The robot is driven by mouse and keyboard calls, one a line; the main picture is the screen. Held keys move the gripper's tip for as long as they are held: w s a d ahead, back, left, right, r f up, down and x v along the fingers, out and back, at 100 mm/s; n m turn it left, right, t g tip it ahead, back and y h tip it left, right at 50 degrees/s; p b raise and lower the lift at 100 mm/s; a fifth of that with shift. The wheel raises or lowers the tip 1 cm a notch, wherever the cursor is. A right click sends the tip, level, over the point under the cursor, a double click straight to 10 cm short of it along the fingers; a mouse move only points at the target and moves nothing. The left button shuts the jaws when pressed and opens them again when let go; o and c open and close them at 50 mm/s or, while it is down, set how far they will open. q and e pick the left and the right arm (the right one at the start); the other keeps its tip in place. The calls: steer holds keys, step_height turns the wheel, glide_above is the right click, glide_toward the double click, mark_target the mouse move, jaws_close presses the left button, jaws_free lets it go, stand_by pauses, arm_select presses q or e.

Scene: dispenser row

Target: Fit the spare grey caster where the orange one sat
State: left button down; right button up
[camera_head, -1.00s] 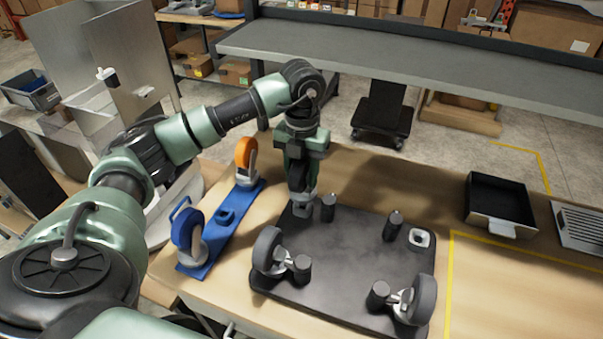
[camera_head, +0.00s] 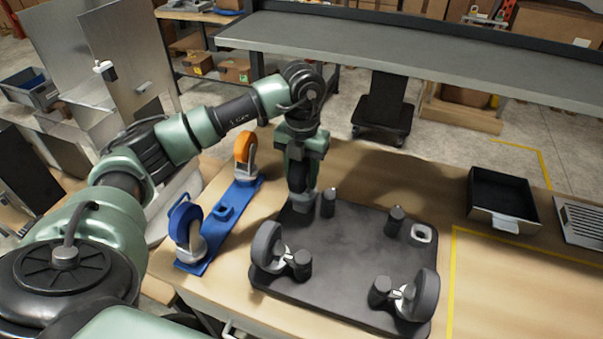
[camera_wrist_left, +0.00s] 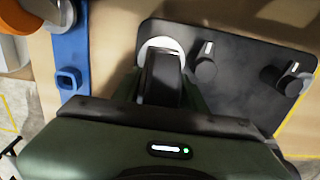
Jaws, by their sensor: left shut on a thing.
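My left gripper (camera_head: 300,165) is shut on the grey caster (camera_head: 297,180), wheel up. It is upright at the far left corner of the black base plate (camera_head: 345,255); whether it is fully seated I cannot tell. In the left wrist view, the caster's dark wheel (camera_wrist_left: 163,75) is between the fingers, with a pale round mount (camera_wrist_left: 160,45) behind it at the plate's corner. The orange caster (camera_head: 245,155) stands in the far end of the blue rack (camera_head: 238,195). My right gripper is not in view.
A blue caster (camera_head: 187,230) stands at the rack's near end; the middle socket (camera_head: 224,212) is empty. Grey casters sit at the plate's near left (camera_head: 267,248) and near right (camera_head: 423,293) corners. The far right mount (camera_head: 421,234) is empty. Dark posts rise from the plate. A black tray (camera_head: 502,195) lies right.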

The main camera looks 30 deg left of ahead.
arm_select(q)
steer(key=shift+f+b, duration=0.5)
steer(key=shift+f, duration=0.25)
steer(key=c, duration=0.7)
jaws_free()
steer(key=shift+r, duration=0.1)
